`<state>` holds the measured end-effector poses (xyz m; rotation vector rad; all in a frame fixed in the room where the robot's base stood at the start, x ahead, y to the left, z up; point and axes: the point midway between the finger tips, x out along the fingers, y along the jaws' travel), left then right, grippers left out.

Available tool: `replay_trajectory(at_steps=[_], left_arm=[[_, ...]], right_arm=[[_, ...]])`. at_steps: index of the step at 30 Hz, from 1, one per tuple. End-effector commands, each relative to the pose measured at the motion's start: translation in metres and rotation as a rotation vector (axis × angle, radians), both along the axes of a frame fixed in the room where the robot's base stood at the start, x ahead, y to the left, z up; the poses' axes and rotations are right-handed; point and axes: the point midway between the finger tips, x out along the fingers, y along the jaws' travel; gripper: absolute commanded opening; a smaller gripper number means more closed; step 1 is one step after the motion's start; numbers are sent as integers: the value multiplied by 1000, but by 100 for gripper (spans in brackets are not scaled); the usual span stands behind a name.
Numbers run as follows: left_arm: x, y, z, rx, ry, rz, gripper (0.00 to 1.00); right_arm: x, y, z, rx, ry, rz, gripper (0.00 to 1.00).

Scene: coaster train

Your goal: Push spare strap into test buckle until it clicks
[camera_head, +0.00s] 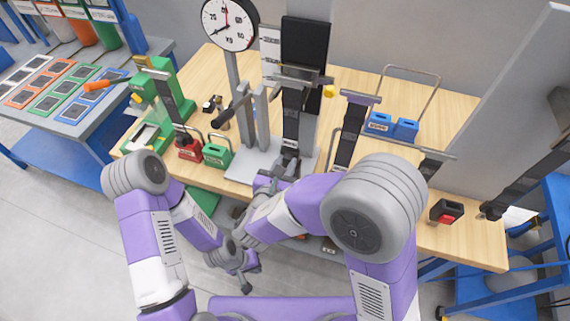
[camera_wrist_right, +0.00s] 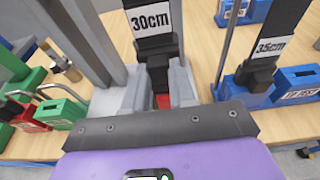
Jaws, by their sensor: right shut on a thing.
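The spare strap (camera_head: 292,118), a dark webbing, hangs from the black panel at the middle of the bench. In the right wrist view its dark lower end (camera_wrist_right: 157,76) shows below a 30cm label. My right gripper (camera_wrist_right: 157,90) is shut on this end, with a grey finger on each side. A red patch (camera_wrist_right: 163,101), apparently on the test buckle, shows just below the strap end; most of the buckle is hidden, and I cannot tell whether the strap is inside it. My left gripper (camera_head: 246,285) hangs low in front of the bench, away from the strap; its jaws are unclear.
A round dial (camera_head: 229,24) stands behind on a post. Red (camera_head: 189,151) and green (camera_head: 216,154) blocks sit left, blue blocks (camera_head: 392,126) right. Another strap marked 35cm (camera_wrist_right: 270,47) hangs close on the right. A black-and-red buckle (camera_head: 446,211) lies far right.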

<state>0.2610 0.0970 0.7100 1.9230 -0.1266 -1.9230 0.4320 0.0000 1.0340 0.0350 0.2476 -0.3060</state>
Motion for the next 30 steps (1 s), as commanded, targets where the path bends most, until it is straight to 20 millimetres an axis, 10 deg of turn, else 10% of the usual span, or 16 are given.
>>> replay_trajectory(at_steps=[10,11,16,30], left_arm=[[0,0,-4,0,0,0,0],[0,0,-4,0,0,0,0],[0,0,-4,0,0,0,0],[0,0,-2,0,0,0,0]], right_arm=[[0,0,-5,0,0,0,0],[0,0,-5,0,0,0,28],[0,0,-5,0,0,0,54],[-19,7,0,0,1,5,55]])
